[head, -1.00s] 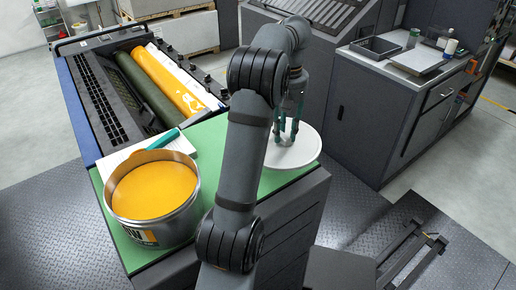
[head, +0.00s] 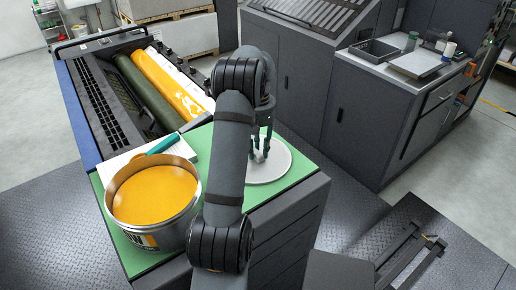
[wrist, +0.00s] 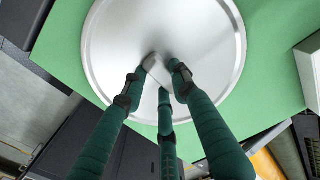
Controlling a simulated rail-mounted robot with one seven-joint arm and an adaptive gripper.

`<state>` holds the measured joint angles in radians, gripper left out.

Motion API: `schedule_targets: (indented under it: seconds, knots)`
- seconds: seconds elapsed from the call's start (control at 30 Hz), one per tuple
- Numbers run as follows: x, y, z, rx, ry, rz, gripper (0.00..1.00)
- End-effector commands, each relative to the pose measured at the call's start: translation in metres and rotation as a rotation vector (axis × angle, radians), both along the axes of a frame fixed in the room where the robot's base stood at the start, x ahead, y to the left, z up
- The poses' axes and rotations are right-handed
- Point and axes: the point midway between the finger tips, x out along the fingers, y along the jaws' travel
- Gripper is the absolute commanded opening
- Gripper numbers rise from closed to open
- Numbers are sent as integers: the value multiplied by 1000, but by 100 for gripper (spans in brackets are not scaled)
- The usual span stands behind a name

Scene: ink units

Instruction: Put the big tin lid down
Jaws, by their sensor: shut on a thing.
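The big tin lid (head: 279,168) is a round pale disc at the right part of the green worktop (head: 306,176). In the wrist view the lid (wrist: 205,38) is silvery with a raised rim, and green surface shows around it. My gripper (head: 261,157) is above the lid's middle. Its dark green fingers (wrist: 161,75) are closed together on a small grip piece at the lid's centre. The lid looks level, at or very close to the worktop; I cannot tell whether it touches. My arm hides part of its left side in the head view.
An open tin (head: 160,238) full of orange-yellow ink stands on the worktop's left. Behind it lie a white pad and a teal-handled tool (head: 162,144). The press with orange and green rollers (head: 168,82) is beyond. The worktop's right edge is close to the lid.

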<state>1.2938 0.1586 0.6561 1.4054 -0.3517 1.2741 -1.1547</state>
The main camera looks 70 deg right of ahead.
Motion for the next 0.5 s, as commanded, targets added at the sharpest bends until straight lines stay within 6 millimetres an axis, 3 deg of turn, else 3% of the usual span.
schedule_targets:
  seconds: [0.23,0.27,0.5]
  knots:
    - [0,0,-4,0,0,1,0]
    - [0,0,-3,0,0,1,29]
    - [0,0,-3,0,0,1,43]
